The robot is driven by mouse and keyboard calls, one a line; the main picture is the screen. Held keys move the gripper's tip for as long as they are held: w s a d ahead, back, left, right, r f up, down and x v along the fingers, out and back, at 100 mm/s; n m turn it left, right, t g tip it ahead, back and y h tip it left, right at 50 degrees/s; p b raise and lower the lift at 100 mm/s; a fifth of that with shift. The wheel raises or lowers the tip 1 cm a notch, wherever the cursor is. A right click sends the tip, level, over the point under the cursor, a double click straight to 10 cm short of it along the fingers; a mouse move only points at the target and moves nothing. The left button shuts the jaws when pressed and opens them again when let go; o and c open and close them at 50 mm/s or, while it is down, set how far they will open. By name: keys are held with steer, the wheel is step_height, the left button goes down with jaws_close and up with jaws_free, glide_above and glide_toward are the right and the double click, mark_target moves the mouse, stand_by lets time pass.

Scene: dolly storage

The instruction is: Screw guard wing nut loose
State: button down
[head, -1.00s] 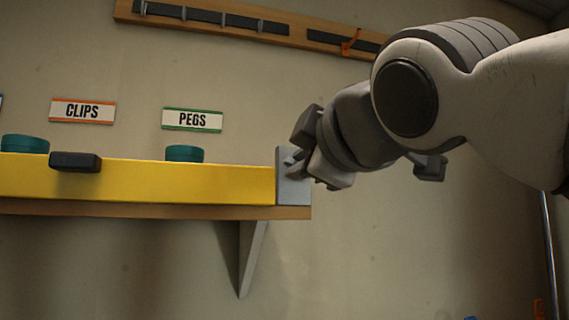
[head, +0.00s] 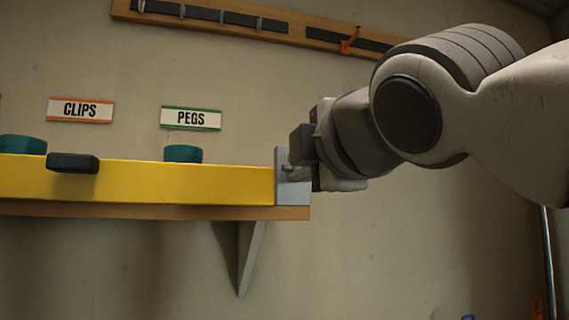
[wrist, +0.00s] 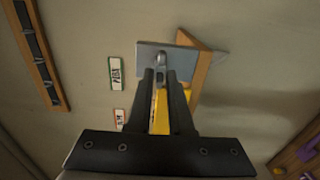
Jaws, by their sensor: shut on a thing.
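A yellow guard bar (head: 180,182) runs along the front of a wooden shelf, with a black handle (head: 73,162) on it. A grey end plate (head: 283,197) stands at its right end. My gripper (head: 297,168) is at that plate, coming from the right. In the wrist view, the fingers (wrist: 160,78) are shut on the small grey wing nut (wrist: 160,59), which sits against the grey plate (wrist: 188,60). Most of the nut is hidden between the fingers. How far it is turned cannot be told.
Teal round containers (head: 183,153) stand behind the guard, below the CLIPS sign (head: 80,110) and PEGS sign (head: 191,118). A wooden hook rail (head: 240,22) is on the wall above. A bracket (head: 243,255) supports the shelf. The wall right of the shelf is clear.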

steer(key=c, duration=0.9)
jaws_free()
steer(key=shift+c, duration=0.2)
steer(key=shift+s, duration=0.1)
steer(key=b+v, duration=0.1)
steer(key=v, duration=1.6)
steer(key=shift+s, duration=0.2)
steer(key=shift+r, duration=0.1)
